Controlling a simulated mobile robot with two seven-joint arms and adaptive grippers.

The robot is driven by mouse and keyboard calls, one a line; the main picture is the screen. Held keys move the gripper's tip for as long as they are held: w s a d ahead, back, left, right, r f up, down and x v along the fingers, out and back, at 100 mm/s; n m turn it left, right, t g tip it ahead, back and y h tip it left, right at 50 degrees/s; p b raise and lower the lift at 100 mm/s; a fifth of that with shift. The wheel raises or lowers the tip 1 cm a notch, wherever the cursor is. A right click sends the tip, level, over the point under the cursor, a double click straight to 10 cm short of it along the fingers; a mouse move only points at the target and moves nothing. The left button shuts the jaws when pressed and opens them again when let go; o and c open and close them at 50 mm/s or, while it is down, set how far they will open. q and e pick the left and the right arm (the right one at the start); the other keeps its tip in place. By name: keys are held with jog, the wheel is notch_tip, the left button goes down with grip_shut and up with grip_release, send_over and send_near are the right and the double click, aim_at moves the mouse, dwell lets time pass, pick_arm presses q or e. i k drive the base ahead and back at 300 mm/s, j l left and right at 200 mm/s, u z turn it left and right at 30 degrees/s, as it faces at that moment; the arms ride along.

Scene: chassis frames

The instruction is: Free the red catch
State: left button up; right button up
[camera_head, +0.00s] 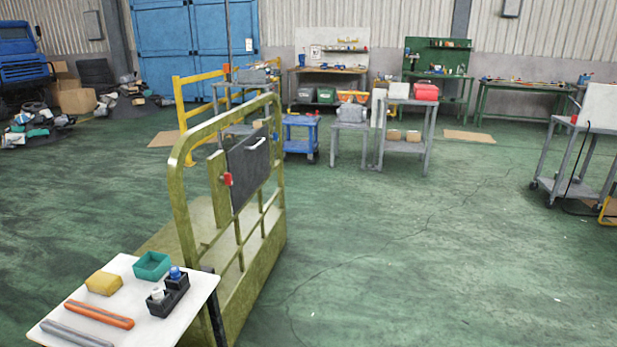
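The red catch (228,179) is a small red piece at the near edge of a dark panel (249,168). The panel is mounted on an olive-yellow railed frame (181,185), left of the picture's middle. A light handle bar (257,144) shows on the panel's upper part. Whether the catch is engaged is too small to tell. Neither of my grippers is in view, and nothing touches the catch.
A white table (190,304) at the lower left, close to the frame, holds a yellow block (104,283), a green bin (151,266) and tools. Green floor is open to the frame's right. Carts and workbenches stand farther back.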

aim_at(228, 179)
jog(key=i+l+u, duration=0.3)
jog(key=i, duration=0.15)
jog(key=i+l+u, duration=0.35)
jog(key=i, duration=0.1)
